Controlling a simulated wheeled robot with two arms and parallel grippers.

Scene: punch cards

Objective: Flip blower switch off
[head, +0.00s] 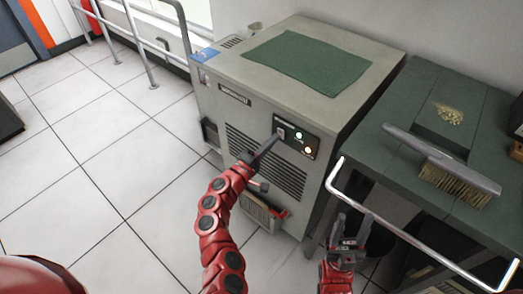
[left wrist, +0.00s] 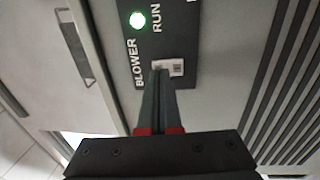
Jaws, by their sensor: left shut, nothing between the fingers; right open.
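The blower machine (head: 225,110) is a grey cabinet with a black switch panel (head: 311,144) on its front, with a green light and an orange light. In the left wrist view the panel (left wrist: 185,30) reads BLOWER and RUN, and a green light (left wrist: 137,20) glows. My left gripper (head: 277,137) is shut and empty, its tips at the pale switch (left wrist: 176,67). The fingers partly cover the switch, so I cannot tell its position or whether they touch it. My right gripper (head: 350,228) is open and empty, low in front of the green table, apart from the panel.
A green table (head: 410,110) with a white front rail (head: 400,226) stands at the right, bearing a brush (head: 445,165) and a small yellowish pile (head: 450,115). A green mat (head: 307,62) lies on the machine. The tiled floor (head: 100,160) at the left is clear.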

